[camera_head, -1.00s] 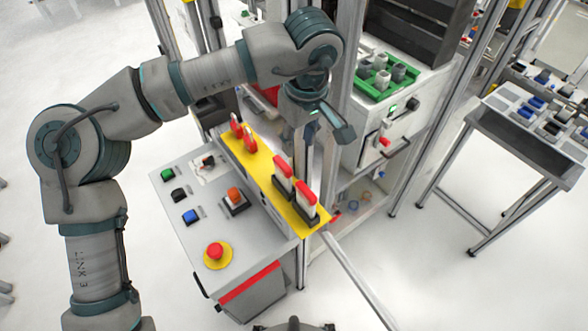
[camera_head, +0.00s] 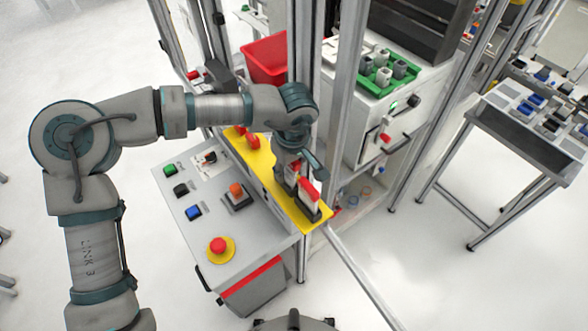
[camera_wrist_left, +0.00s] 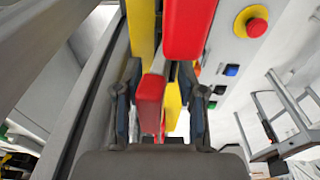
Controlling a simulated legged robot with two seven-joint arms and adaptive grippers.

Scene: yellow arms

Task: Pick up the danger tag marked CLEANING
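Red danger tags stand in dark holders on a yellow rail (camera_head: 262,172) along the back of the grey control box. One red tag (camera_head: 308,195) is at the rail's near end; another (camera_head: 254,141) is towards the far end. No wording is legible, so I cannot tell which is marked CLEANING. My left gripper (camera_head: 302,165) is low over the rail, partly hiding the tag behind the near-end one. In the left wrist view, its fingers (camera_wrist_left: 161,105) are apart, with a red tag (camera_wrist_left: 151,92) between them. A larger red tag (camera_wrist_left: 190,25) shows nearer the top. My right gripper is not in view.
The control box has a red emergency button (camera_head: 218,245) on a yellow disc and several coloured buttons. A metal post (camera_head: 301,60) stands close behind my left gripper. A red bin (camera_head: 265,60) is behind the rail. A side table (camera_head: 530,130) stands at right.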

